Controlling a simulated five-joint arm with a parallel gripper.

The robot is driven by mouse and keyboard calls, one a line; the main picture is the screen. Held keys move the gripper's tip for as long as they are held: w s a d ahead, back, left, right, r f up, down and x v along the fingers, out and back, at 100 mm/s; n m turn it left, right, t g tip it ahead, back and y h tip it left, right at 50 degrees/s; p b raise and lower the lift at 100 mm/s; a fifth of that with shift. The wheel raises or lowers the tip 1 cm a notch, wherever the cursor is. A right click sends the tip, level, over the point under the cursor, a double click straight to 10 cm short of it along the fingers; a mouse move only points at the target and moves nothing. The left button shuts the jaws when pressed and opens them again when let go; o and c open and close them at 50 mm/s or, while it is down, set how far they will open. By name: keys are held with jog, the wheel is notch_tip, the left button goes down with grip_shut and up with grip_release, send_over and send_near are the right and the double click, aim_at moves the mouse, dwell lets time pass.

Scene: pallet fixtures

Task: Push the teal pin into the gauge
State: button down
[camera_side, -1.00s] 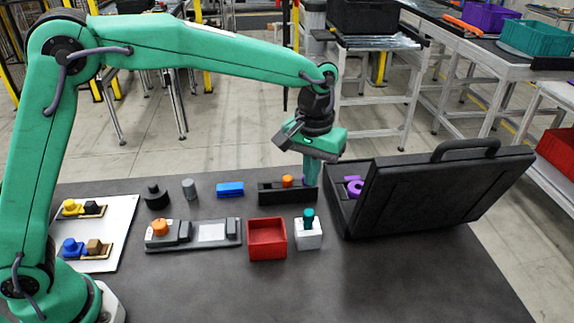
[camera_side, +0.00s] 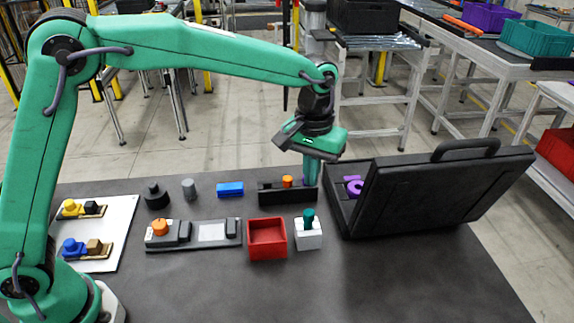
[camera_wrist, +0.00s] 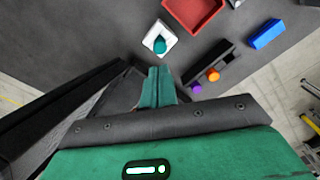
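The teal pin (camera_side: 308,217) stands upright in the white block (camera_side: 308,238), which looks like the gauge. Its head and upper part show above the block's top face. In the wrist view the pin (camera_wrist: 160,45) and the white block (camera_wrist: 154,36) lie just beyond my fingertips. My gripper (camera_side: 311,178) is above the table, apart from the pin, and in the side view appears behind it by the black holder's right end. Its two teal fingers (camera_wrist: 158,72) look pressed together with nothing visible between them.
A red open box (camera_side: 267,254) stands left of the white block. A black holder (camera_side: 270,197) bears an orange peg (camera_side: 287,181) and a purple peg (camera_wrist: 195,87). An open black case (camera_side: 420,190) stands to the right. The table's front right is clear.

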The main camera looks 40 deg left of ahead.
aim_at(309, 212)
jog(key=shift+f, duration=0.1)
dwell(0.3)
jog(key=shift+f, duration=3.2)
jog(key=shift+f, duration=0.85)
jog(key=shift+r, duration=0.1)
notch_tip(309, 212, up, 8)
dwell(0.3)
